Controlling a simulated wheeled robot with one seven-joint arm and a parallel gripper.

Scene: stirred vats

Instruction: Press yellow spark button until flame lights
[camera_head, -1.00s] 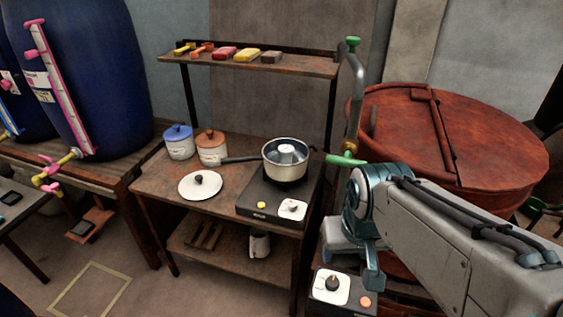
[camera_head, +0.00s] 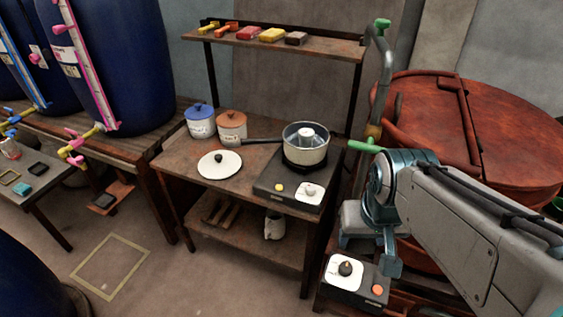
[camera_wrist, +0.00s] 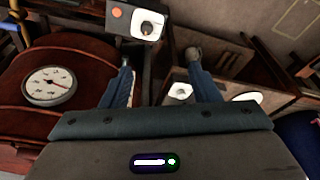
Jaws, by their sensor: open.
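The yellow button (camera_head: 279,187) sits on the front of a black stove (camera_head: 262,193), left of a white plate with a knob (camera_head: 309,193). A pot (camera_head: 306,140) with a long dark handle stands on the burner. I see no flame under it. My gripper (camera_wrist: 160,62) is open and empty. In the head view it is to the right of the stove, above a second control box (camera_head: 350,290) with an orange button (camera_head: 377,289). In the wrist view that box (camera_wrist: 118,14) lies beyond the fingertips. The yellow button is not clear there.
A white lid (camera_head: 219,165) and two lidded jars lie left of the stove on the table. A shelf (camera_head: 275,42) with several small items is above. A large red vat (camera_head: 480,120) stands close on the right. Blue barrels stand left.

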